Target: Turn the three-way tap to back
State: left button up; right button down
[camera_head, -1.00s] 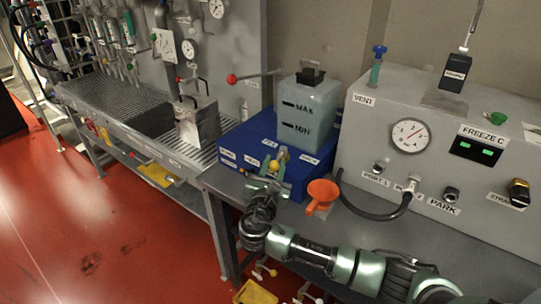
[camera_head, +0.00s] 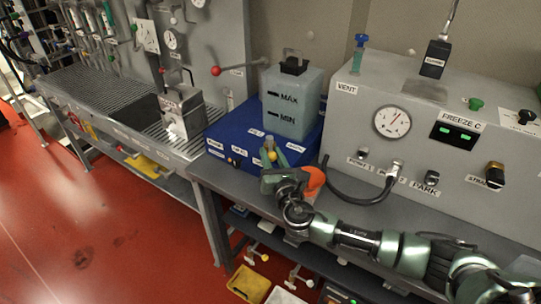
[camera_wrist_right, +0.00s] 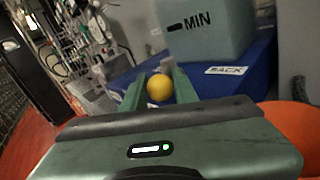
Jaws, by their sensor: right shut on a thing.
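The three-way tap sits at the front of the blue box (camera_head: 222,155). Its yellow round knob (camera_head: 271,156) shows between the fingers of my right gripper (camera_head: 272,151). In the right wrist view the yellow knob (camera_wrist_right: 160,89) lies between the two green fingers of that gripper (camera_wrist_right: 160,85), which is shut on the tap's handle. Most of the tap's body is hidden by the gripper. A label reading BACK (camera_wrist_right: 227,70) is on the box, to the right of the knob. My left gripper is not in view.
A translucent tank (camera_head: 293,100) marked MAX and MIN stands on the blue box. An orange funnel (camera_head: 315,180) is close beside my right gripper, partly hidden by it. A black hose (camera_head: 350,197) runs to the grey panel (camera_head: 360,125) at the right.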

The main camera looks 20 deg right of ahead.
jog(key=c, duration=1.1)
grip_release()
jog(key=s, duration=0.2)
jog(key=s+b, duration=0.1)
jog(key=s, duration=0.4)
jog(key=shift+s+a, duration=0.3)
jog(key=shift+s, duration=0.1)
